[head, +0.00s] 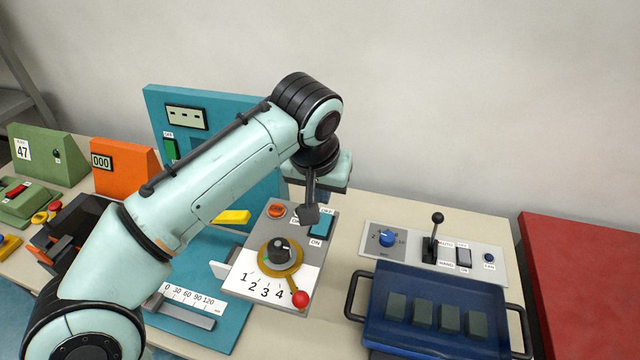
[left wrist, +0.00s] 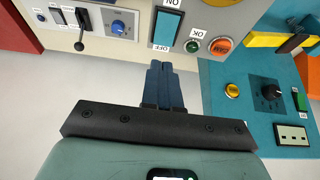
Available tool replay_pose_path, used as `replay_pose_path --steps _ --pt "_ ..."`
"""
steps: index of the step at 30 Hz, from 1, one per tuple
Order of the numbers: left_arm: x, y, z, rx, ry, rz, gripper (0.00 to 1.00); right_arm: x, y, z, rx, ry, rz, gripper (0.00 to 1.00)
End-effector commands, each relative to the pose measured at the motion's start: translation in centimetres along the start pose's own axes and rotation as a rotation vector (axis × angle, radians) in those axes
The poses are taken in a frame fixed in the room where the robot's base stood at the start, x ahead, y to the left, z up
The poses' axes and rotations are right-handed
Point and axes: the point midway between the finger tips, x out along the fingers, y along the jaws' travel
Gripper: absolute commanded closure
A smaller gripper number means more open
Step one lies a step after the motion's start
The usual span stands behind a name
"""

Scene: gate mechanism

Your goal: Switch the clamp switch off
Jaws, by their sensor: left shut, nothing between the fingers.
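A blue rocker switch (head: 322,228) sits on a grey panel, with an OFF label at its far end and an ON label at its near end. It also shows in the left wrist view (left wrist: 167,29), just beyond my fingertips. No readable label shows whether this is the clamp switch, and I cannot tell which way it is tipped. My left gripper (head: 307,216) is shut and empty, pointing down close to the switch's left side; contact is unclear. Its closed fingers show in the left wrist view (left wrist: 159,68). My right gripper is out of view.
An orange button (head: 276,210) and a dial with a red-knobbed lever (head: 301,299) share the panel. At right are a black-knobbed lever (head: 437,219), a pale rocker (head: 463,257) and a blue tray (head: 440,342) with several blocks. A teal upright panel (head: 235,110) stands behind my arm.

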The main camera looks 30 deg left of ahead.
Motion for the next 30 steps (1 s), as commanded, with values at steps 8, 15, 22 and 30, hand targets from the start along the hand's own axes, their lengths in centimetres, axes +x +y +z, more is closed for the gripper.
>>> replay_pose_path --steps 8,15,22,30 --pt "5.4 -0.1 0.5 0.000 -0.002 -0.002 1.00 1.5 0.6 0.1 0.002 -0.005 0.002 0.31" --pt "7.0 0.0 0.8 -0.001 0.000 0.000 1.00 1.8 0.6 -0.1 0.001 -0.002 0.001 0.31" --pt "7.1 0.0 0.8 -0.001 0.000 0.000 1.00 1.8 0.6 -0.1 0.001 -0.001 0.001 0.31" --pt "7.2 0.0 0.6 -0.001 -0.038 -0.002 1.00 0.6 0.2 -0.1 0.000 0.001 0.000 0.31"
